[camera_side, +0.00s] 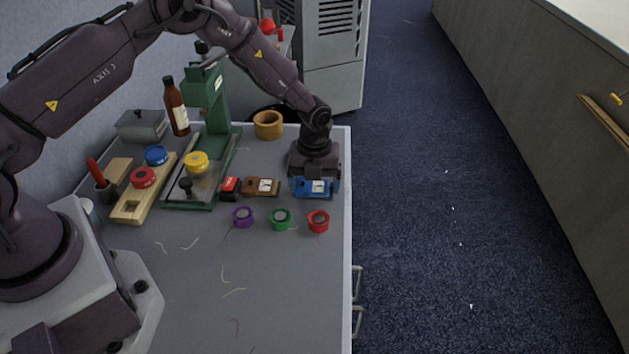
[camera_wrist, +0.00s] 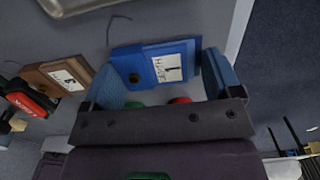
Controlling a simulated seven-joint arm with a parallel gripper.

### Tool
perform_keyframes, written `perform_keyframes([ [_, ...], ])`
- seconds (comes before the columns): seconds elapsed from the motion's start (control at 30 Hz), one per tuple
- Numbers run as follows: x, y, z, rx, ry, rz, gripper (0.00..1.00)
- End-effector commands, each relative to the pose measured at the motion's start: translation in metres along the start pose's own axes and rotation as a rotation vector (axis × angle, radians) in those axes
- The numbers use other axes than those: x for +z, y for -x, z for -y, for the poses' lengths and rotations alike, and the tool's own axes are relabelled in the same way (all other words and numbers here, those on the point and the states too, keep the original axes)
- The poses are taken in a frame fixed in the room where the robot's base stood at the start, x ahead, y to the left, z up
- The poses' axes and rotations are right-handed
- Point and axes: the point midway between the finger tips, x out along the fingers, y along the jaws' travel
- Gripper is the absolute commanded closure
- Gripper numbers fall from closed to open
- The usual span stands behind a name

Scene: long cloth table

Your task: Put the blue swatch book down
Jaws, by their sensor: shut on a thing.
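The blue swatch book (camera_side: 313,187) with a white label is between the fingers of my gripper (camera_side: 314,193), near the right edge of the table. In the wrist view the blue swatch book (camera_wrist: 158,64) lies between the two blue finger pads of my gripper (camera_wrist: 163,76), its label facing up toward the camera. My gripper is shut on it. The book is low over the grey cloth; I cannot tell whether its underside touches the table.
Purple (camera_side: 243,216), green (camera_side: 281,219) and red (camera_side: 319,221) spools stand in front of the books. A green press (camera_side: 207,150) and a wooden rack (camera_side: 133,207) stand left. A wooden bowl (camera_side: 268,124) is behind. The table's front is mostly clear except for thread scraps.

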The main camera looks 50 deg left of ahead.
Motion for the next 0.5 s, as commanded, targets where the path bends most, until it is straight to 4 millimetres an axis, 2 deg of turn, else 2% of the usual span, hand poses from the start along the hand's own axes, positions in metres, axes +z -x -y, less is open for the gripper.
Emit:
perform_keyframes([
  [0.27, -0.0002, -0.0046, 0.0, 0.0, 0.0, 0.0, 0.39],
  [0.3, -0.0001, -0.004, 0.0001, -0.001, 0.0, 0.0, 0.07],
  [0.33, -0.0001, -0.0039, 0.0001, -0.001, 0.0, 0.0, 0.0],
  [0.5, -0.0001, -0.0038, 0.0, 0.0, 0.0, 0.0, 0.0],
])
